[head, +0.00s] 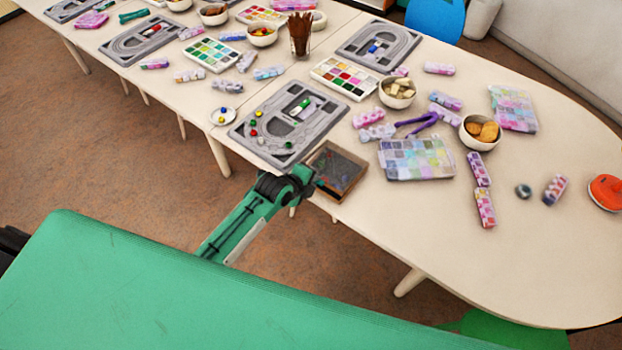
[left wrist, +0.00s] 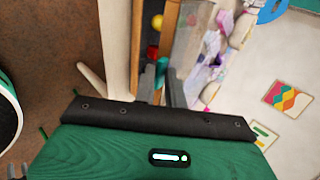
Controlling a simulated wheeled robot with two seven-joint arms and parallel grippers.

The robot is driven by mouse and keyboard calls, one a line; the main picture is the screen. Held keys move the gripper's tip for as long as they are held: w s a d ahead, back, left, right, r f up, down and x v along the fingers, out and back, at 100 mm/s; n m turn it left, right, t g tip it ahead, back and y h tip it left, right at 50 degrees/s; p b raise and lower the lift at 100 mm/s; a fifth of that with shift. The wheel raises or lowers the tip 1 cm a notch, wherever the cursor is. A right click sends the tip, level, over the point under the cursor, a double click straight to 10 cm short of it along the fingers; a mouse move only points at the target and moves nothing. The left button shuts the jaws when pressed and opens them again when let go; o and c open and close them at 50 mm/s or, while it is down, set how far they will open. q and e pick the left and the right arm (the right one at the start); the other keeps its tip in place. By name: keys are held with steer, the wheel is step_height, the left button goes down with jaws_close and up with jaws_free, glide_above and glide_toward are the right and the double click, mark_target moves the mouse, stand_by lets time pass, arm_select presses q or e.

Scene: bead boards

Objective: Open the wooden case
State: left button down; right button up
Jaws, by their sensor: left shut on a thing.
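The wooden case (head: 347,190) is a small box with thin brown walls at the table's near edge, just right of a grey bead board. Its dark grey inside or clear cover shows, with several small coloured beads. In the left wrist view, its wooden wall (left wrist: 170,38) stands beside a grey see-through panel (left wrist: 188,50). My left gripper (head: 311,181) is at the case's near left side. My right gripper is out of view.
The grey bead board (head: 270,145) lies close to the case's left, with a white saucer of beads (head: 223,116) beyond. A bagged colour pack (head: 415,160) lies to the right, with bowls and patterned bars.

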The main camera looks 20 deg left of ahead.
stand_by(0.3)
arm_select(q)
steer(key=shift+r, duration=0.2)
steer(key=r+p, duration=0.1)
steer(key=p, duration=0.1)
steer(key=r+g+p, duration=0.1)
steer(key=shift+w+d+y+p, duration=0.1)
steer(key=shift+w+y+p, duration=0.2)
steer(key=shift+w+p, duration=0.1)
steer(key=shift+w+d+r+g+p, duration=0.2)
steer(key=shift+r+g+p, duration=0.3)
steer(key=shift+p, duration=0.55)
steer(key=shift+w+r, duration=0.1)
steer(key=shift+r, duration=0.05)
